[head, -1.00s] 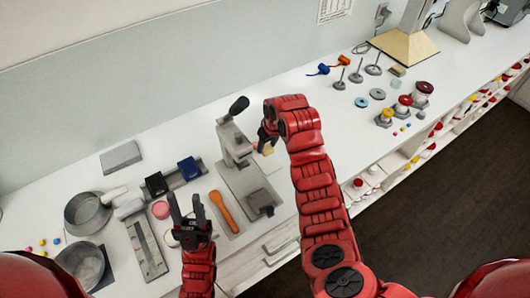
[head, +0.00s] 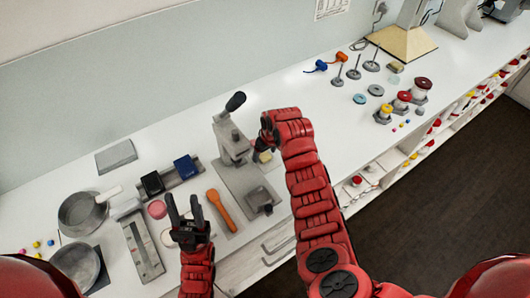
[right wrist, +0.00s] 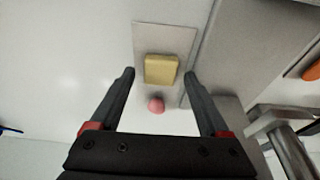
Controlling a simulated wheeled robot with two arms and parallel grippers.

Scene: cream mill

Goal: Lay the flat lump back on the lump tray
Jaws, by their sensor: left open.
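A small pink lump (right wrist: 156,105) sits at the near edge of a thin grey tray (right wrist: 146,32) in the right wrist view. A yellow block (right wrist: 160,69) lies on that tray, beyond the lump; it also shows in the head view (head: 264,156). I cannot tell how flat the lump is, nor whether it lies fully on the tray. My right gripper (right wrist: 159,75) is open, its fingers apart on both sides of the lump and not touching it. In the head view my right arm hides the lump. My left gripper (head: 185,205) is open and empty over the counter's front.
A grey lever press (head: 232,145) stands just left of my right gripper. An orange spoon (head: 221,210), a pink disc (head: 157,209) and metal pans (head: 82,212) lie to the left. Spindles and coloured knobs (head: 403,100) stand at the right. The counter's back middle is clear.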

